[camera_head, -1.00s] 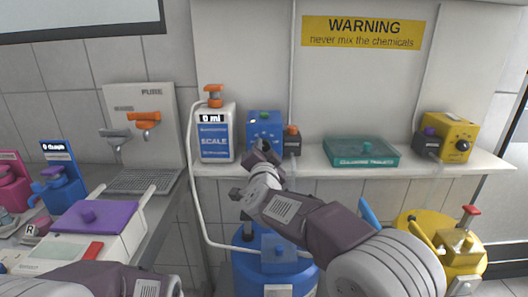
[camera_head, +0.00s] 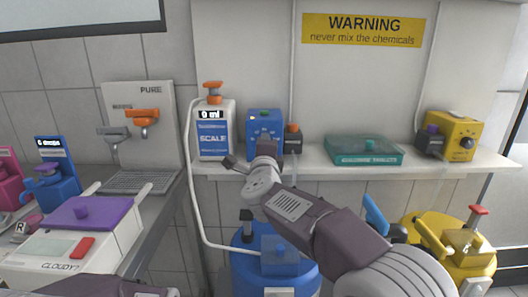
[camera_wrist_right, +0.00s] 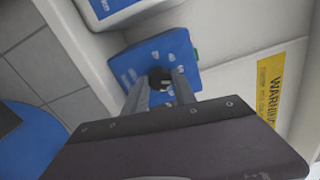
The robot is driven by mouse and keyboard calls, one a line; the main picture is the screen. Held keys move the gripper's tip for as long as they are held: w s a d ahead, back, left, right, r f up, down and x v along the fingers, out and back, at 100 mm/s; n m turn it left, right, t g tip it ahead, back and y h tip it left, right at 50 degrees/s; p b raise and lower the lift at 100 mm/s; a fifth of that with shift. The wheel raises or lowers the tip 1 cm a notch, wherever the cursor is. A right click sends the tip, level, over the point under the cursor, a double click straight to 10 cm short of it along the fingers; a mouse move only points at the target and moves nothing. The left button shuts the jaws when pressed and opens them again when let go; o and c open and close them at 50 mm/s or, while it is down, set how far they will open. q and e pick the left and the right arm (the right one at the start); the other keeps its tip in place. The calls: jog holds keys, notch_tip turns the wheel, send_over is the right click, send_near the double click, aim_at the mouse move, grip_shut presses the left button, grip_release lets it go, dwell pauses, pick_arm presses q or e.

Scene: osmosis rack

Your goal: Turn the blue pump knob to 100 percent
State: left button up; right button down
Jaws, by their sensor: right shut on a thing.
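The blue pump (camera_head: 264,122) is a small blue box on the white shelf, between the scale bottle and a dark and orange part. In the right wrist view its blue face (camera_wrist_right: 137,62) carries white marks around a round dark knob (camera_wrist_right: 159,76) with a light pointer line. My right gripper (camera_head: 266,146) reaches the pump's front, and its fingers (camera_wrist_right: 160,88) are shut on the knob, one on each side. In the head view the gripper hides the knob. I cannot read the knob's setting. My left gripper is out of view; only part of that arm shows at the bottom left.
The scale bottle (camera_head: 214,132) stands close left of the pump. A teal box (camera_head: 364,150) and a yellow pump (camera_head: 453,136) are farther right on the shelf (camera_head: 310,162). A blue barrel (camera_head: 245,268) and a yellow barrel (camera_head: 470,262) stand below. A purple-lidded device (camera_head: 95,215) is at left.

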jog(key=m+b, duration=0.5)
jog(key=m, duration=0.7)
dwell(0.5)
jog(key=c, duration=1)
grip_release()
